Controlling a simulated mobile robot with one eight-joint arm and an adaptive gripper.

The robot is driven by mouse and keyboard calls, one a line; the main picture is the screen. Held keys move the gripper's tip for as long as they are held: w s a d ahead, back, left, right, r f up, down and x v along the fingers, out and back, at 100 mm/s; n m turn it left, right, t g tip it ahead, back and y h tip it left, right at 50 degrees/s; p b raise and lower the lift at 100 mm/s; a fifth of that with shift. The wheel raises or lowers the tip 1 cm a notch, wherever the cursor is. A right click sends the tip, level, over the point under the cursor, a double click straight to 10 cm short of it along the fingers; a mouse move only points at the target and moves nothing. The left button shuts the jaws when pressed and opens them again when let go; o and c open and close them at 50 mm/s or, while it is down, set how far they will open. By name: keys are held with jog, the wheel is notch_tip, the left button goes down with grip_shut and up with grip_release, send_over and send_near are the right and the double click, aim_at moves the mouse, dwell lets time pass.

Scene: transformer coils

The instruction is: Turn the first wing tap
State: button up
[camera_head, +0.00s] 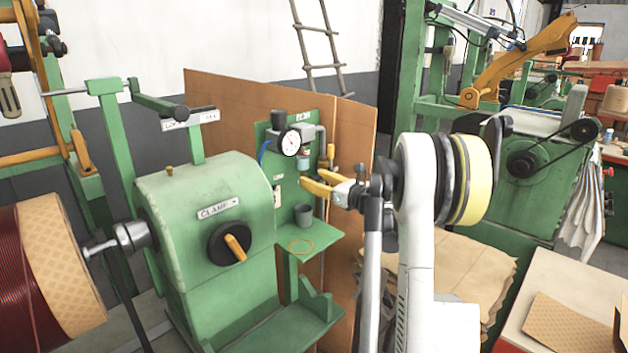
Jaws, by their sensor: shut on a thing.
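A green upright panel (287,190) carries a round pressure gauge (290,143), grey pipework (318,134) and small brass-coloured fittings (324,162) below the pipe. My gripper (309,182) reaches in from the right with its yellow-orange fingers at the panel, just below these fittings. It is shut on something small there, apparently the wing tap. The fingers and the low resolution hide the tap itself, so its angle cannot be told.
A grey cup (303,214) stands on the panel's small green shelf (316,237), below my gripper. Brown boards (245,105) stand behind the panel.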

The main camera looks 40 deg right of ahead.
jog(key=shift+n, duration=0.4)
jog(key=n, duration=0.3)
jog(key=shift+a, duration=0.1)
jog(key=n, duration=0.5)
jog(key=shift+a+p, duration=0.1)
jog(key=shift+p, duration=0.25)
jog(key=n, duration=0.4)
jog(key=shift+f+n, duration=0.15)
jog(key=shift+n, duration=0.15)
jog(key=shift+f+n, duration=0.1)
jog(key=shift+n, duration=2.2)
jog(key=o, duration=1.2)
